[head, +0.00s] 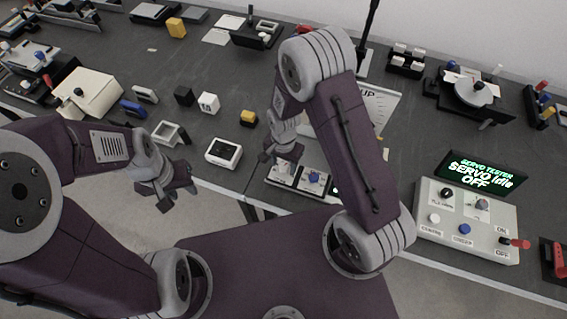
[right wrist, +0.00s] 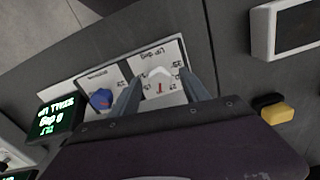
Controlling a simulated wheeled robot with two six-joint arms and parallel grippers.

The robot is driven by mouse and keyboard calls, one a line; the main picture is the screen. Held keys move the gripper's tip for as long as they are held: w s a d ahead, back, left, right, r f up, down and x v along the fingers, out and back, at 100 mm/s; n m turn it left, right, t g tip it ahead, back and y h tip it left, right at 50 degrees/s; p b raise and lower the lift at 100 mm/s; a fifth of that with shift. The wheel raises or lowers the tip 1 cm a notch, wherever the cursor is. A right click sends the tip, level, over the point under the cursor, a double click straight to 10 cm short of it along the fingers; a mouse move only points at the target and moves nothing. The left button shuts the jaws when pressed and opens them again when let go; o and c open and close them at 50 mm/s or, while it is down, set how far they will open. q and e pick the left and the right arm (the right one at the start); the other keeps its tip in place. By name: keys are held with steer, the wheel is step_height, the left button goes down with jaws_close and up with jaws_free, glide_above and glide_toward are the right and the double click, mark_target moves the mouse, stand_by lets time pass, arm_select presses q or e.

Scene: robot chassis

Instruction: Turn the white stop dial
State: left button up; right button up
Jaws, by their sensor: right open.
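The white stop dial (right wrist: 158,80), with a red mark, sits on a white panel with printed lettering. In the right wrist view it shows between the two fingers of my right gripper (right wrist: 160,77), which is open. The fingers stand on either side of the dial; I cannot tell whether they touch it. In the head view my right gripper (head: 281,153) is over the panel (head: 284,181) and hides most of the dial. My left gripper (head: 178,198) is open and empty off the table's front edge, at the left.
A blue dial (head: 314,178) is on the panel beside the white one. A small green-lettered display (right wrist: 60,118) stands past it. A white-framed box (head: 223,153) and a yellow-black block (head: 248,118) lie left of my right gripper. A servo tester box (head: 466,235) is at right.

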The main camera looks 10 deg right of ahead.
steer(key=shift+w, duration=0.1)
steer(key=shift+c, duration=0.3)
jaws_close()
steer(key=shift+n, duration=0.4)
steer(key=n, duration=0.3)
steer(key=shift+p, duration=0.35)
steer(key=n, duration=0.3)
steer(key=shift+n, duration=0.3)
steer(key=n+p, duration=0.1)
steer(key=n, duration=0.3)
steer(key=shift+n, duration=2.1)
